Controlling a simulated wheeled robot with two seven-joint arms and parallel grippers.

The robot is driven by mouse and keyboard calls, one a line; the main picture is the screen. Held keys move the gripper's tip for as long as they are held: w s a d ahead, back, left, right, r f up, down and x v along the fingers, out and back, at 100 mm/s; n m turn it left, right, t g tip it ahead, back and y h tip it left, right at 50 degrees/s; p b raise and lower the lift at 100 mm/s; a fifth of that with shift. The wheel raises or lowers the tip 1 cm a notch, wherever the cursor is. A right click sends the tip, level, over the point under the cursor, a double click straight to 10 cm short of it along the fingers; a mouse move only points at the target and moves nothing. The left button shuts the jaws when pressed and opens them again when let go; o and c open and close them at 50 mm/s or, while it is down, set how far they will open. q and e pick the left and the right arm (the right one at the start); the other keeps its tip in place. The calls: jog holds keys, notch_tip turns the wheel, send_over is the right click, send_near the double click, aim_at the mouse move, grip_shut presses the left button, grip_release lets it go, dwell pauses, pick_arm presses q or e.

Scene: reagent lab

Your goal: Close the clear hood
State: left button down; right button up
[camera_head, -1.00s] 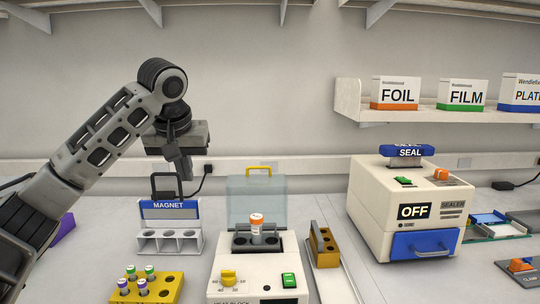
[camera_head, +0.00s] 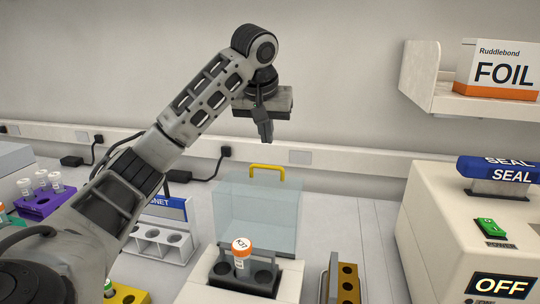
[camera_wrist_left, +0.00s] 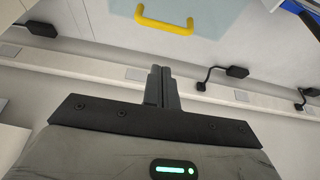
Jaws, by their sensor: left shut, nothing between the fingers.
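The clear hood (camera_head: 256,212) stands raised behind the heat block (camera_head: 206,285), its yellow handle (camera_head: 267,169) at the top edge. A tube with an orange cap (camera_head: 241,252) stands upright in the heat block's dark well plate. My left gripper (camera_head: 265,138) is shut and empty, pointing down above and a little behind the yellow handle, apart from it. In the left wrist view the shut fingers (camera_wrist_left: 161,88) show below the yellow handle (camera_wrist_left: 166,24), with a clear gap between. My right gripper is not in view.
A magnet rack (camera_head: 160,238) stands left of the hood. A brown rack (camera_head: 342,280) stands right of the heat block, and the sealer (camera_head: 440,230) is farther right. A shelf with a foil box (camera_head: 500,68) hangs at upper right. A purple rack (camera_head: 45,203) is at far left.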

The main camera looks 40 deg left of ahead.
aim_at(266, 176)
pick_arm(q)
jog(key=f, duration=0.5)
jog(key=shift+s+d+f+p, duration=0.25)
jog(key=shift+s+p, duration=0.1)
jog(key=shift+p, duration=0.05)
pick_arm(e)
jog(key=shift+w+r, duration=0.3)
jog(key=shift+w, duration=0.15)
